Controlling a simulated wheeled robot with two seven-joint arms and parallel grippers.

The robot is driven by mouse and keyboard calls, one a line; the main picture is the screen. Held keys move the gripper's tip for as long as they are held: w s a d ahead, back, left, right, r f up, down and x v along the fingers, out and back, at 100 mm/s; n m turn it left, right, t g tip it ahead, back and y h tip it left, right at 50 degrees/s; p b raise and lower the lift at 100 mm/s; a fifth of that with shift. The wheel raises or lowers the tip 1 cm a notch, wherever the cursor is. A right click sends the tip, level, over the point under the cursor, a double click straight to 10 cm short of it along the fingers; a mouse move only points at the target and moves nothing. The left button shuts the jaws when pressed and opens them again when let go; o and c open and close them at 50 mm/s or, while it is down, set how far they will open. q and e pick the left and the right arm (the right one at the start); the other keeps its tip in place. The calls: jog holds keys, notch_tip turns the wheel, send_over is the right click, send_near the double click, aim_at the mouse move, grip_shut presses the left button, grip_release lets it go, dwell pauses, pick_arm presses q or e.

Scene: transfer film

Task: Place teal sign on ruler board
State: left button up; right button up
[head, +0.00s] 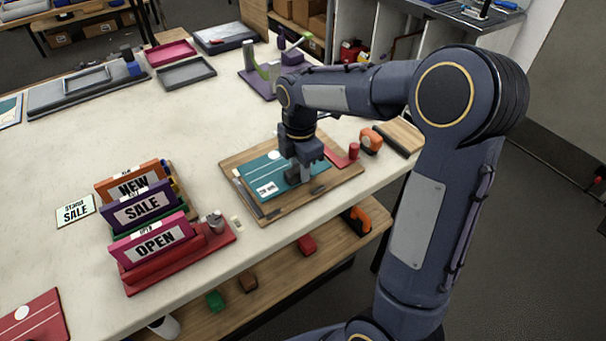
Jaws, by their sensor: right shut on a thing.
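The teal sign (262,172), with a white dot and a small white label, lies flat or nearly flat over the wooden ruler board (342,178). I cannot tell whether it touches the board. A metal ruler strip (247,196) runs along the board's left side, beside the sign's left edge. My right gripper (301,179) points down at the sign's right edge and is shut on the sign; its fingers partly hide that edge. My left gripper is not in view.
A red piece (343,157) and an orange tape dispenser (370,141) sit at the board's right. Trays (186,74) lie farther back. The middle of the white table (165,120) is clear.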

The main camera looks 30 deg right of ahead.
jog(key=shift+d+f, duration=0.2)
jog(key=shift+w+d+f, duration=0.1)
jog(key=shift+d+f, duration=0.1)
jog(key=shift+f, duration=0.8)
jog(key=shift+w+d+f, duration=0.1)
jog(key=shift+d+f, duration=0.05)
jog(key=shift+f, duration=0.8)
jog(key=shift+f, duration=0.15)
jog(key=o, duration=1)
jog(key=shift+o, duration=0.2)
